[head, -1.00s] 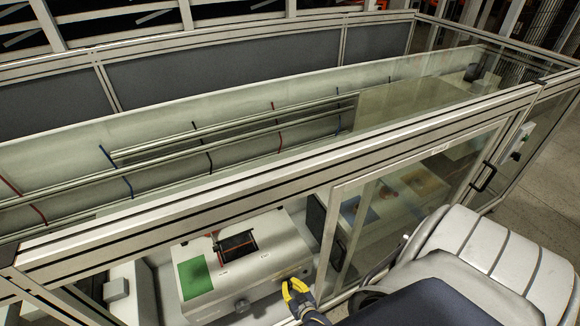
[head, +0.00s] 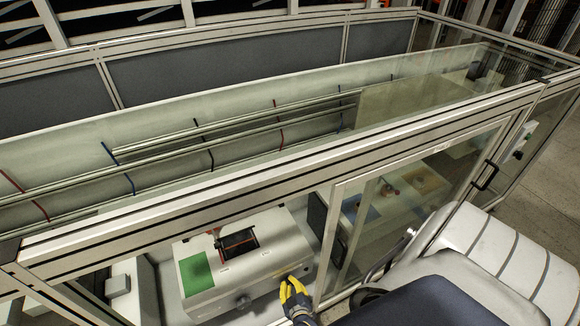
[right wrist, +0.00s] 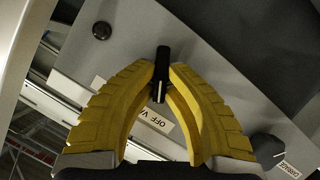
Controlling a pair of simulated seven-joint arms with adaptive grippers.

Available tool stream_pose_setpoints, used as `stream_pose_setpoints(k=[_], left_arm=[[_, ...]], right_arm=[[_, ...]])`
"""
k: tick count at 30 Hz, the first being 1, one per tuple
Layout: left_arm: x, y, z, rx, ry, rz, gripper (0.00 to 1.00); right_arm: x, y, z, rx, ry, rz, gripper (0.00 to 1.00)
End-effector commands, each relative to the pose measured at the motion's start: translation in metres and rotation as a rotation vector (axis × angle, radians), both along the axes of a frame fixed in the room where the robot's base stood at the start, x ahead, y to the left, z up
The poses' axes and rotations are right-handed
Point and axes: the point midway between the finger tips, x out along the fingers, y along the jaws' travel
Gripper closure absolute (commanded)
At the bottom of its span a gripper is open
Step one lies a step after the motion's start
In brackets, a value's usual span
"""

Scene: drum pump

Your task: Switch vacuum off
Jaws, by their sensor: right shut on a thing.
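My right gripper (head: 291,285) has yellow fingers and is at the front right of a white machine (head: 275,259) inside the enclosure. In the right wrist view the gripper (right wrist: 164,75) is shut on a black switch knob (right wrist: 161,64) with a white line on it. A label reading "OFF VA..." (right wrist: 154,121) is partly hidden behind the fingers. In the head view the fingers hide the switch knob. My left gripper is not in view.
Another dark knob (right wrist: 267,146) with its own label is on the same panel; a front knob (head: 242,301) shows in the head view. The machine top has a green patch (head: 196,272). Frame rails (head: 300,163) and a glass door surround the opening.

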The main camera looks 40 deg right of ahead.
Motion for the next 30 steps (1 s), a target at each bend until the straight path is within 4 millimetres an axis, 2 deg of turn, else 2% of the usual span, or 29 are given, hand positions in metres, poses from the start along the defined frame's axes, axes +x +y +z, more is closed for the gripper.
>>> stream_pose_setpoints(k=[13, 14, 20, 30], left_arm=[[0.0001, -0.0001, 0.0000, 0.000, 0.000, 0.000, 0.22], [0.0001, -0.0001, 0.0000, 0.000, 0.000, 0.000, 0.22], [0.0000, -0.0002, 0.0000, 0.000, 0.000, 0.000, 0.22], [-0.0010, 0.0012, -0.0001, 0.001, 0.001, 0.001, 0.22]], right_arm=[[0.0002, -0.0003, 0.0000, -0.013, 0.004, 0.001, 1.00], [0.0003, -0.0003, 0.0000, -0.013, 0.004, 0.001, 0.88], [0.0003, -0.0002, 0.0000, -0.012, 0.004, 0.001, 0.66], [0.0001, 0.0000, 0.0000, -0.011, 0.003, 0.000, 0.66]])
